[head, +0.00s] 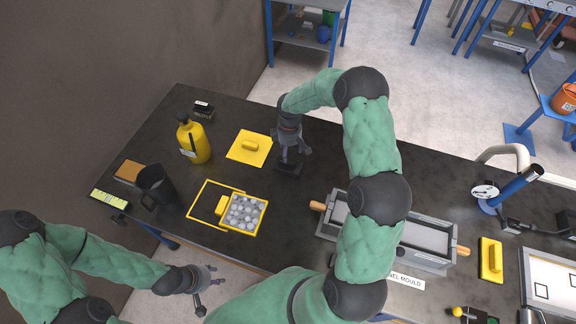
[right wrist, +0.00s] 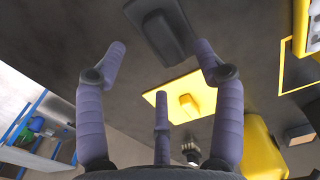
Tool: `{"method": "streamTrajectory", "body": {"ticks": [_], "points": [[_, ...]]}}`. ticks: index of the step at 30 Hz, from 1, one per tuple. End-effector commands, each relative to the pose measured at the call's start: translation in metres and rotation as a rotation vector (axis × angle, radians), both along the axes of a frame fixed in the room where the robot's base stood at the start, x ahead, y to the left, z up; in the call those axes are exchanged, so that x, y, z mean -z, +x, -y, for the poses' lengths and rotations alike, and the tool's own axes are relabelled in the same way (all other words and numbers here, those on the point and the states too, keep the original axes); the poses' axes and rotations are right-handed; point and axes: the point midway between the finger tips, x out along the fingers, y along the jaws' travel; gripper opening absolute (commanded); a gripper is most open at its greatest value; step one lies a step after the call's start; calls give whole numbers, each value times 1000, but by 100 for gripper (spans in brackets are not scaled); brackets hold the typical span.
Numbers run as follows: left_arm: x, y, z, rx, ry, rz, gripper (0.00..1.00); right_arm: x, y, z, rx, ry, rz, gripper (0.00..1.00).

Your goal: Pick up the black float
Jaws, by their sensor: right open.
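The black float (head: 287,169) lies on the dark table, partly hidden under my right gripper. In the right wrist view the black float (right wrist: 160,28) shows its flat plate and raised handle beyond the fingertips. My right gripper (head: 292,155) points down just above it, apart from the handle as far as I can see. In the right wrist view my right gripper (right wrist: 162,60) has its fingers spread and empty. My left gripper (head: 207,287) is off the table's front edge at the lower left, with its fingers apart and empty.
A yellow float (head: 250,147) lies left of the black one. A yellow bottle (head: 194,142), a black jug (head: 157,186) and a yellow-framed tray of grey lumps (head: 263,222) stand further left. A grey mould (head: 428,260) lies right, partly behind my right arm.

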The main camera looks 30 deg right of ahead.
Motion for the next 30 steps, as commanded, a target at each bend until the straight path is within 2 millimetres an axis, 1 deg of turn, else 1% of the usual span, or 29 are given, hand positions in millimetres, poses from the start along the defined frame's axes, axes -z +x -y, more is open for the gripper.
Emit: {"method": "streamTrajectory", "body": {"ticks": [1, 2, 8, 15, 18, 25, 26, 27, 29, 30], "points": [[1, 0, 0, 0, 0, 0, 40, 7, 0, 0, 1, 1, -1, 69], [1, 0, 0, 0, 0, 0, 40, 10, 0, 0, 1, 1, 1, 69], [2, 0, 0, 0, 0, 0, 40, 21, 0, 0, 2, 1, -1, 69], [6, 0, 0, 0, 0, 0, 40, 54, 2, -2, 2, 1, -1, 69], [6, 0, 0, 0, 0, 0, 40, 64, 2, -2, 2, 1, 1, 69], [6, 0, 0, 0, 0, 0, 40, 65, 2, -2, 2, 0, 1, 69], [6, 0, 0, 0, 0, 0, 40, 65, 2, -2, 2, 0, 1, 63], [6, 0, 0, 0, 0, 0, 40, 65, 2, -2, 2, 0, 1, 52], [6, 0, 0, 0, 0, 0, 40, 65, 2, -2, 2, 0, 1, 35], [6, 0, 0, 0, 0, 0, 40, 65, 2, -2, 2, 0, 1, 23]]}}
